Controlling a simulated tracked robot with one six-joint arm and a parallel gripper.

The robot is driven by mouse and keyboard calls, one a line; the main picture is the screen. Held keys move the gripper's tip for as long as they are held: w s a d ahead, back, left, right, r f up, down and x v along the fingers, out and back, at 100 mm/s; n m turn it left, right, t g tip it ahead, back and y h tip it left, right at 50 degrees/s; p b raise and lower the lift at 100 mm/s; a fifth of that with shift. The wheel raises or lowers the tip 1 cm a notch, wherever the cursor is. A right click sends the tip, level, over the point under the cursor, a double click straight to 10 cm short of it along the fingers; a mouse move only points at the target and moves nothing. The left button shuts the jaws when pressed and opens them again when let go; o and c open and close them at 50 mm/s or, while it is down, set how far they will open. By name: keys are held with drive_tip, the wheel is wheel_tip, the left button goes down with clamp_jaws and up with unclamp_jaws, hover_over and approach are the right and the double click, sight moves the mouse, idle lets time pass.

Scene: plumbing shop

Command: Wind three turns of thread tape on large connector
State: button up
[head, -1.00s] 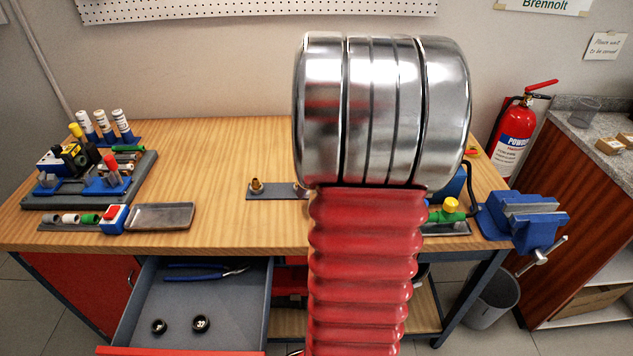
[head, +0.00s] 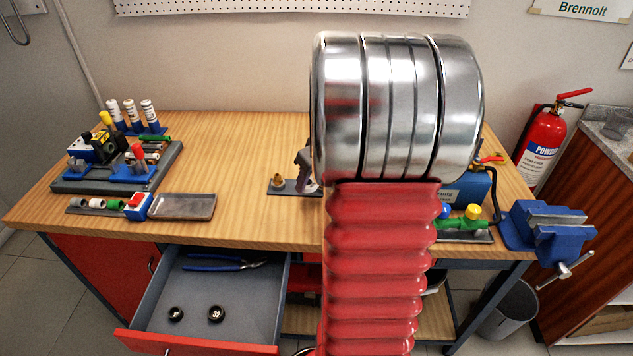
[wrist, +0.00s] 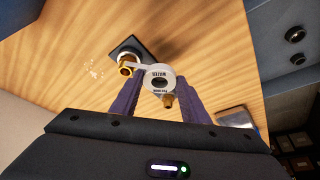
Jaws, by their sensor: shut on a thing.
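In the wrist view my gripper (wrist: 158,98) has its two purple fingers shut on a white roll of thread tape (wrist: 160,70) with printing on it. A pale strip reaches left from the roll to the larger-looking brass connector (wrist: 127,66), which stands on a dark plate (wrist: 130,45). How many turns are on it cannot be told. A smaller brass connector (wrist: 168,101) shows just below the roll. In the head view one brass connector (head: 277,181) stands on the plate's left end; my gripper (head: 306,176) is beside it, mostly hidden behind my arm.
A blue vise (head: 548,228) is at the bench's right end. A grey tray (head: 183,207) and a tool rack (head: 120,178) stand left. The bench behind the plate is clear.

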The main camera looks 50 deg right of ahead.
drive_tip(key=shift+w, duration=0.55)
drive_tip(key=shift+w+d, duration=0.35)
drive_tip(key=shift+w, duration=0.35)
drive_tip(key=shift+w+d, duration=0.35)
drive_tip(key=shift+w, duration=0.35)
drive_tip(key=shift+w+d, duration=0.85)
drive_tip(key=shift+d, duration=0.2)
drive_tip(key=shift+w+d, duration=0.15)
drive_tip(key=shift+d, duration=0.75)
drive_tip(key=shift+w+d, duration=0.1)
drive_tip(key=shift+d, duration=0.8)
drive_tip(key=shift+s+d, duration=0.35)
drive_tip(key=shift+d, duration=0.4)
drive_tip(key=shift+s+d, duration=0.35)
drive_tip(key=shift+d, duration=0.35)
drive_tip(key=shift+s+d, duration=0.95)
drive_tip(key=shift+s, duration=0.3)
drive_tip(key=shift+s+d, duration=0.2)
drive_tip(key=shift+s, duration=1.35)
drive_tip(key=shift+s+a, duration=0.35)
drive_tip(key=shift+s, duration=0.4)
drive_tip(key=shift+s+a, duration=0.3)
drive_tip(key=shift+s, duration=0.45)
drive_tip(key=shift+s+a, duration=0.95)
drive_tip(key=shift+a, duration=0.25)
drive_tip(key=shift+s+a, duration=0.15)
drive_tip(key=shift+a, duration=0.65)
drive_tip(key=shift+s+a, duration=0.1)
drive_tip(key=shift+a, duration=0.7)
